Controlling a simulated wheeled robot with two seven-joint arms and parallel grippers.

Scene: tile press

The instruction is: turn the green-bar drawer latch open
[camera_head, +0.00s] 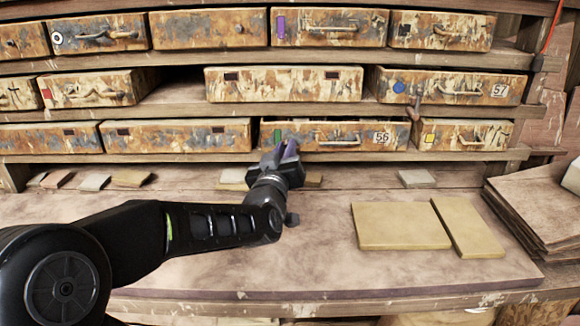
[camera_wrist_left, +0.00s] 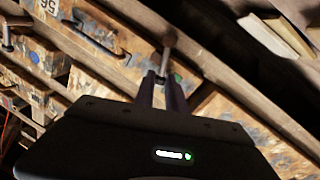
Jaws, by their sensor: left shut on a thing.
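The green-bar drawer (camera_head: 360,129) is in the lower row, with a metal handle, a number card and a green bar (camera_head: 278,137) at its left end. Its front also shows in the left wrist view (camera_wrist_left: 58,59), tilted. My left gripper (camera_head: 282,152) is at the drawer's lower left, below the green bar. In the wrist view its fingers (camera_wrist_left: 163,88) are closed on the grey metal latch (camera_wrist_left: 168,50), a short bar beside the green mark (camera_wrist_left: 178,78). In the head view the gripper hides the latch. My right gripper is out of view.
Other drawers surround it, including the yellow-mark drawer (camera_head: 461,135) to the right and the blue-dot drawer (camera_head: 447,86) above. Tan tiles (camera_head: 400,226) lie on the bench at right. A stack of boards (camera_head: 535,205) stands at the far right. The bench front is clear.

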